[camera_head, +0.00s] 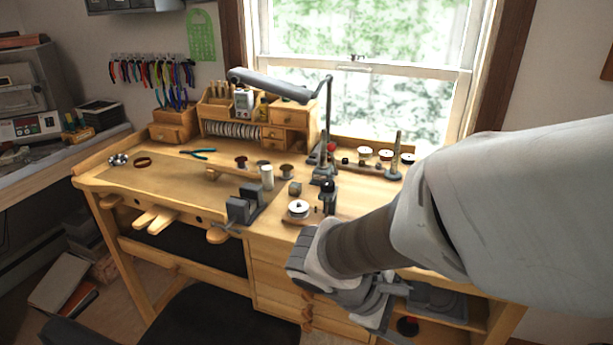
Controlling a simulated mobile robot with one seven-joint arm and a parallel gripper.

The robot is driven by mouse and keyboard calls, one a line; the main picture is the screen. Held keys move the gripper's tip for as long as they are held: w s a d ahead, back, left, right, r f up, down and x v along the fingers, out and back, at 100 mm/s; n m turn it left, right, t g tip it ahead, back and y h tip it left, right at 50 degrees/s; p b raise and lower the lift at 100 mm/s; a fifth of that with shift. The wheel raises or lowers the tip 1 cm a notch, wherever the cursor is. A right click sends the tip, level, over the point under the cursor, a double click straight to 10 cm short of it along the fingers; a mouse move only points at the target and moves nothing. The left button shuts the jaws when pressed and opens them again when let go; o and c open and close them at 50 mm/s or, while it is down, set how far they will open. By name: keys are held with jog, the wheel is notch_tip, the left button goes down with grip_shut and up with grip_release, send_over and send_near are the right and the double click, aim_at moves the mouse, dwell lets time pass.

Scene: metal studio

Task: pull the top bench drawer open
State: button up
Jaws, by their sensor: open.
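The wooden jeweller's bench (120,178) stands below the window. Its drawer stack is under the right part of the benchtop. The top bench drawer (268,250) shows its left front just under the top and looks shut; its right part is hidden behind my arm. Lower drawer fronts (270,292) show below it, with knobs near my wrist. My gripper (376,316) is in front of the drawer stack, right of the visible drawer fronts, pointing down and partly hidden by my wrist. It is open, and I see nothing held. I cannot tell if it touches the bench.
A dark stool or chair seat (230,318) is in front of the bench. A vise (243,205) and a round white-topped piece (298,208) stand near the benchtop's front edge. An open shelf (440,300) lies right of my gripper. Boxes lie on the floor at left.

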jog(key=w+a+f+n+t+y+b, duration=0.1)
jog(key=w+a+f+n+t+b, duration=0.2)
jog(key=w+a+f+n+t, duration=0.45)
jog(key=w+a+f+n+t+y+b, duration=0.15)
jog(key=a+f+n+t+b, duration=0.3)
jog(key=a+n+t, duration=0.6)
jog(key=w+d+n+g, duration=0.1)
jog(key=w+n+g, duration=0.1)
jog(key=w, duration=0.9)
jog(key=shift+w+d+f+n+g, duration=0.25)
jog(key=shift+d+f+n+g, duration=0.05)
jog(key=shift+f+n, duration=0.1)
jog(key=shift+h, duration=0.25)
jog(key=shift+c, duration=0.2)
grip_shut()
